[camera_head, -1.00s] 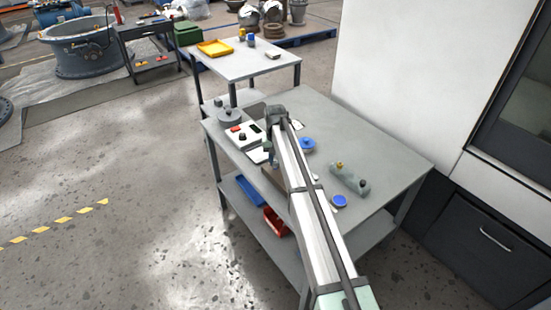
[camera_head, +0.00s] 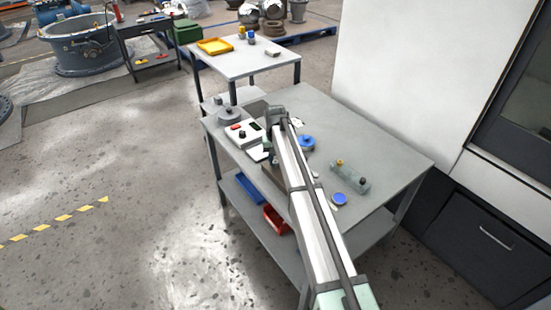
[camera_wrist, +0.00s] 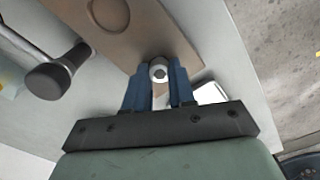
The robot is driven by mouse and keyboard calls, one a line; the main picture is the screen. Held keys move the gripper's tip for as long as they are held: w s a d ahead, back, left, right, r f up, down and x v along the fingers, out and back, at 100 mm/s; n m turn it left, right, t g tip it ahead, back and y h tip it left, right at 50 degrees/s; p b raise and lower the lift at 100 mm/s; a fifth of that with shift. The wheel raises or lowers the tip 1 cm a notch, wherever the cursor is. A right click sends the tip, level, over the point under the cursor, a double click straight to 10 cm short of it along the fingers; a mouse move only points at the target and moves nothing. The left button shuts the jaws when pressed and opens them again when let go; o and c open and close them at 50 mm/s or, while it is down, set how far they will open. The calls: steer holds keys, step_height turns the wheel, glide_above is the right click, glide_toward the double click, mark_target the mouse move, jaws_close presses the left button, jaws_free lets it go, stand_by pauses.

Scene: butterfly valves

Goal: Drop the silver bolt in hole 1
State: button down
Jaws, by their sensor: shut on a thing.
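My gripper (camera_wrist: 159,74) shows blue fingers shut on a round silver piece, the silver bolt (camera_wrist: 159,70), seen end-on with a dark recess in its head. The bolt is over the brown board (camera_wrist: 140,27) in the wrist view. A circular hole or recess (camera_wrist: 108,14) is in that board, further up and left of the bolt. Its number cannot be read. What lies directly under the bolt is hidden by the fingers. In the head view the arm hides most of the board, and the bolt cannot be made out.
A dark knob (camera_wrist: 47,80) on a bar stands left of the gripper in the wrist view. The right rear is clear.

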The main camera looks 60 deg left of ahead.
stand_by(0.3)
steer(key=shift+c, duration=2.4)
jaws_free()
steer(key=shift+f, duration=0.1)
steer(key=shift+r, duration=3.75)
